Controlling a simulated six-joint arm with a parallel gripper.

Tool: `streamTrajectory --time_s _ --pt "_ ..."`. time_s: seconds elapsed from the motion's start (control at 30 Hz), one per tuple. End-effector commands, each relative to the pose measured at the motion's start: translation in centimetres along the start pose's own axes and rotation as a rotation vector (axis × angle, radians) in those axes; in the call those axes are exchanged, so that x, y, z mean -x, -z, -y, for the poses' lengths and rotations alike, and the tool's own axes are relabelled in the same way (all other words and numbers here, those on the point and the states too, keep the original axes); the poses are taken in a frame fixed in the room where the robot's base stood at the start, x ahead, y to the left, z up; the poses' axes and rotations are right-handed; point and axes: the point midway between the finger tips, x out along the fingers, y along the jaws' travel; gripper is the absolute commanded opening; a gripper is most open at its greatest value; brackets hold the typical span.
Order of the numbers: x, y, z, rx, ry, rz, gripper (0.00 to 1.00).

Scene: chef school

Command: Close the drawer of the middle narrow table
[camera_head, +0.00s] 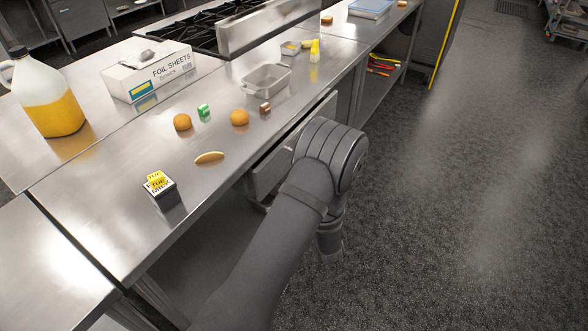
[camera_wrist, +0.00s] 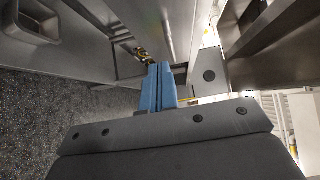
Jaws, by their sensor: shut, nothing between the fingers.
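The middle narrow table (camera_head: 232,101) is a long steel counter running diagonally in the head view. Its drawer (camera_head: 265,176) stands out from under the table's front edge, so it is open. My arm's wrist covers part of the drawer front. In the wrist view my gripper (camera_wrist: 165,67) shows as two blue fingers pressed together with nothing between them. They point toward metal panels, close by; I cannot tell whether they touch. In the head view the fingers are hidden behind my wrist.
On the table are a grey tray (camera_head: 266,79), two orange round items, a bread-like piece (camera_head: 209,157) and a small black-and-yellow box (camera_head: 160,188). A foil box (camera_head: 150,70) and a jug (camera_head: 43,98) stand behind. The dark floor (camera_head: 450,200) at right is clear.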

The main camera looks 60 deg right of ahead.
Motion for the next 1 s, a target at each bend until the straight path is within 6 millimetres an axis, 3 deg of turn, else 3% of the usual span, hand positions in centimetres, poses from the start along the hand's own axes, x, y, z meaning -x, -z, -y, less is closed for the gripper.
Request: streamTrajectory --time_s 0.17,0.6,0.8,1.0 --pt "-1.6 -0.2 0.1 -0.001 0.006 0.005 0.00" --pt "-10.5 -0.6 0.1 0.000 0.004 0.005 0.00" --pt "-12.2 -2.4 0.1 -0.001 0.004 0.004 0.00" --pt "-12.7 -2.9 0.1 0.000 0.003 0.001 0.00"
